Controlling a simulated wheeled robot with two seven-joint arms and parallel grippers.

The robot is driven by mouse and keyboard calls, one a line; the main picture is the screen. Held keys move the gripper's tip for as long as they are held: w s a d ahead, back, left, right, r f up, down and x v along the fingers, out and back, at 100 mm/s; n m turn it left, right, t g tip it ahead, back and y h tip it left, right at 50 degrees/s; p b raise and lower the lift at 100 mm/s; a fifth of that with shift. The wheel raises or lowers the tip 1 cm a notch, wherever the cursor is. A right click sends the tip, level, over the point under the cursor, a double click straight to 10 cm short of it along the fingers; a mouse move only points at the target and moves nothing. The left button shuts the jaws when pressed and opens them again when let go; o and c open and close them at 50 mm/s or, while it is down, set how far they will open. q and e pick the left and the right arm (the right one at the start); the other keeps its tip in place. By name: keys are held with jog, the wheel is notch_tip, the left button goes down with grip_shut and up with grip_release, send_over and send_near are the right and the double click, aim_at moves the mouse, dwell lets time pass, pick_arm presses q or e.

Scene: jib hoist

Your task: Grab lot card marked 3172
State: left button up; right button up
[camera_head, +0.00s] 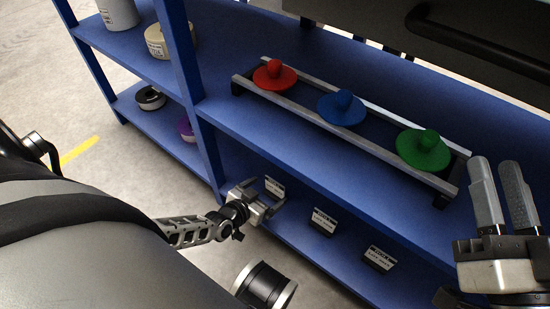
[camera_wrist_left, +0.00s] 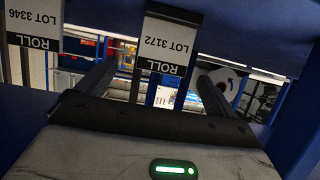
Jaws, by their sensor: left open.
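The lot card marked 3172 (camera_wrist_left: 168,42) hangs upside down in the left wrist view, white with a black ROLL band. It lies across the gap between my left gripper's fingers (camera_wrist_left: 155,78), which are spread apart. In the head view, my left gripper (camera_head: 266,194) is at the lower blue shelf, around a small white card (camera_head: 275,187) whose print is too small to read. A card marked LOT 3346 (camera_wrist_left: 35,28) shows at the left of the wrist view. My right gripper (camera_head: 503,195) is empty above the right end of the upper shelf, a narrow gap between its fingers.
Two more cards, a middle one (camera_head: 324,221) and a right one (camera_head: 379,259), stand along the lower shelf (camera_head: 345,250). Above, a rail tray (camera_head: 384,143) holds red, blue and green knobs. A blue post (camera_head: 183,65) stands left. Rolls sit on shelves beyond it.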

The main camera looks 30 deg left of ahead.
aim_at(274, 183)
pick_arm(q)
jog(key=shift+w+f, duration=0.1)
jog(key=shift+w, duration=0.2)
jog(key=b+x, duration=0.2)
jog(key=x, duration=0.1)
jog(key=b+x, duration=0.1)
jog(key=x, duration=0.1)
jog(key=shift+w+a+r, duration=0.1)
jog(key=shift+a+r, duration=0.15)
jog(key=c, duration=1.1)
pick_arm(e)
notch_tip(274, 183, up, 6)
jog(key=s+n+t+y, duration=0.1)
jog(key=n+y, duration=0.4)
jog(key=n, duration=0.2)
jog(key=shift+s+a+n+y, duration=0.15)
jog(key=shift+s+n+y, duration=0.2)
jog(key=shift+n+y, duration=0.05)
pick_arm(q)
jog(key=shift+r, duration=0.1)
